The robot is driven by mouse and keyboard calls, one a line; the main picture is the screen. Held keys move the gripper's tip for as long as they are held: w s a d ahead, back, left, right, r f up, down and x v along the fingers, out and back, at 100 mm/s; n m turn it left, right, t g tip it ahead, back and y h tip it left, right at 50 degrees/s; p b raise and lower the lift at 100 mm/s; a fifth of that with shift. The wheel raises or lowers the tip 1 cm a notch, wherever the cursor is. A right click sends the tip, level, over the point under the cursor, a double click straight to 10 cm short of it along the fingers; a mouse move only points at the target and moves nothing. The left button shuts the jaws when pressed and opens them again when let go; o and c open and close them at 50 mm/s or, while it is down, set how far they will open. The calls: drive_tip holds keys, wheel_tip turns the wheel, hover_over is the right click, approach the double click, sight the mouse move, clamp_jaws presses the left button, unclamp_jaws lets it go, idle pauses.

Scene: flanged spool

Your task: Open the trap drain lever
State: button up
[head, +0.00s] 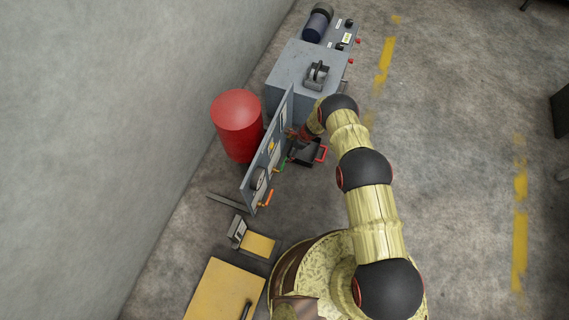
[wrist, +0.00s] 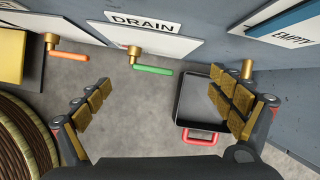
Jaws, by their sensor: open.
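A green lever (wrist: 152,70) on a brass fitting sticks out below a sign reading DRAIN (wrist: 143,22) in the wrist view. It points right. I take it as the drain lever; the word "trap" is not readable. The green lever also shows in the head view (head: 282,163), low on the upright grey panel. My gripper (wrist: 160,84) is open and empty. Its left finger is left of the green lever and its right finger is right of it, over the black tray. No contact with the lever is visible. In the head view my gripper is mostly hidden by my arm.
An orange lever (wrist: 70,56) is left of the green one. A black tray (wrist: 190,105) with a red handle lies below right. A sign reading EMPTY (wrist: 294,38) is at the right. A red drum (head: 237,125) stands behind the panel (head: 262,172).

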sight(284, 163)
drive_tip(key=f+m+b, duration=0.1)
drive_tip(key=f, duration=0.4)
drive_tip(key=a+f+b, duration=0.1)
drive_tip(key=f+b, duration=0.1)
drive_tip(key=f, duration=0.3)
drive_tip(key=s+a+f+m+b, duration=0.1)
drive_tip(key=f, duration=0.4)
drive_tip(key=shift+a+m+b, duration=0.15)
drive_tip(key=shift+m+b, duration=0.15)
drive_tip(key=shift+c, duration=0.7)
drive_tip(key=shift+w+r, duration=0.15)
drive_tip(key=c, duration=1.5)
drive_tip(key=shift+o, duration=0.2)
drive_tip(key=shift+r+t, duration=0.1)
drive_tip(key=shift+t, duration=0.2)
